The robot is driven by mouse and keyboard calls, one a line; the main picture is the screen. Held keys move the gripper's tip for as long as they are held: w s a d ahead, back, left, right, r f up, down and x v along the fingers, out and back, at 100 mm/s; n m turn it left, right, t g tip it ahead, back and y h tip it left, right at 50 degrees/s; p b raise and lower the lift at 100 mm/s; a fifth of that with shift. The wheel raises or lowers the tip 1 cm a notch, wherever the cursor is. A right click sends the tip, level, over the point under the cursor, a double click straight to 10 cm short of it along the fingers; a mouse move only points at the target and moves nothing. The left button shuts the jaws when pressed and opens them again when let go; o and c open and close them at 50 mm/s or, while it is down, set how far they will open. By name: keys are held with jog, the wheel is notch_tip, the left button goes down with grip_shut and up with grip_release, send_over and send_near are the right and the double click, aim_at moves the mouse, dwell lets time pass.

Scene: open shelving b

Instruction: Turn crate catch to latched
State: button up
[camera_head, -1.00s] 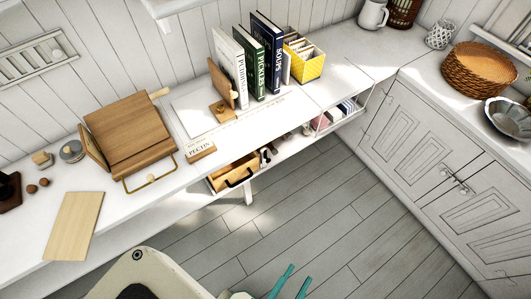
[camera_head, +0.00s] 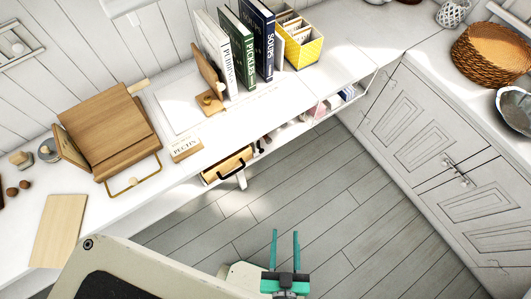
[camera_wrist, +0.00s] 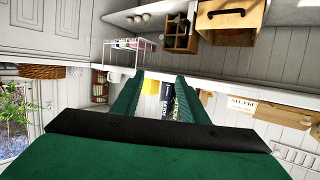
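My gripper (camera_head: 285,236) is teal, open and empty, above the grey floor at the bottom of the head view. Its two fingers also show in the wrist view (camera_wrist: 157,82), apart, with nothing between them. I cannot pick out a crate catch for certain. A wooden crate-like box or stand (camera_head: 112,130) with a brass bar (camera_head: 134,184) sits on the white counter at the left. A wooden drawer-like box (camera_head: 228,166) with a dark handle is under the counter; it also shows in the wrist view (camera_wrist: 230,14). My gripper touches none of these.
The white counter (camera_head: 205,160) holds books (camera_head: 232,50), a yellow file box (camera_head: 302,45) and a wooden board (camera_head: 60,228). Grey cabinets (camera_head: 420,140) with metal door hardware (camera_head: 456,172) and a wicker basket (camera_head: 492,52) are on the right. The floor (camera_head: 330,200) between is clear.

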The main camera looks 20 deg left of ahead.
jog(key=w+d+f+n+g+y, duration=0.25)
jog(key=w+f, duration=0.25)
jog(key=f, duration=0.3)
jog(key=n+g+y, duration=0.3)
jog(key=g+y, duration=0.2)
send_near(262, 152)
jog(key=x, duration=0.7)
jog(key=shift+w+a+f, duration=0.25)
grip_shut()
